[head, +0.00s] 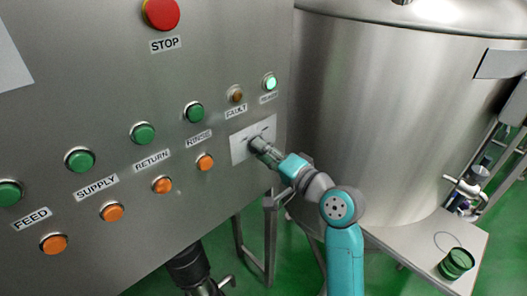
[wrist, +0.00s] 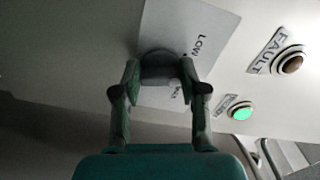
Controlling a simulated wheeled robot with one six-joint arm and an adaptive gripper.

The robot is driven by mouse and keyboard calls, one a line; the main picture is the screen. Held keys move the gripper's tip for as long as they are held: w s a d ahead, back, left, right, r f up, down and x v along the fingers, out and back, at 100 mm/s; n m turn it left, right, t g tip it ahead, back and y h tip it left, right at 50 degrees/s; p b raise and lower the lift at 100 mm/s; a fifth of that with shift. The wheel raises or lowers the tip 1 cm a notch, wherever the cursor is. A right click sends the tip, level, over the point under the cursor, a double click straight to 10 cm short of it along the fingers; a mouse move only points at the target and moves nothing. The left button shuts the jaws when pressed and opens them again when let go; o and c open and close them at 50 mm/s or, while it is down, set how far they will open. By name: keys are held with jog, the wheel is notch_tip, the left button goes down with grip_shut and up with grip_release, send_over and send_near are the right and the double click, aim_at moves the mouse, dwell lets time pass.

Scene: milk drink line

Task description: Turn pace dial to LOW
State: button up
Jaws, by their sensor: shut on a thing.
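The pace dial (wrist: 158,68) is a dark round knob on a pale label plate (head: 239,149) at the right end of the steel control panel. In the wrist view the plate carries the word LOW beside the knob, and another marking below it is partly hidden. My gripper (wrist: 160,75) has its two fingers on either side of the knob, shut on it. In the head view my gripper (head: 258,146) reaches the plate from the right and covers most of the dial. I cannot tell where the dial's pointer stands.
Above the plate are an unlit amber FAULT lamp (head: 237,95) and a lit green lamp (head: 270,82). Green and orange buttons run left along the panel, with a red STOP button (head: 161,12) above. A large steel tank (head: 390,110) stands close on the right.

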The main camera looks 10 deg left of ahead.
jog(key=n, duration=0.5)
jog(key=shift+f, duration=0.2)
jog(key=shift+n, duration=0.4)
jog(key=o, duration=1.2)
jog(key=shift+c, duration=0.2)
jog(key=shift+d, duration=0.15)
jog(key=v, duration=1.1)
jog(key=shift+s+d, duration=0.3)
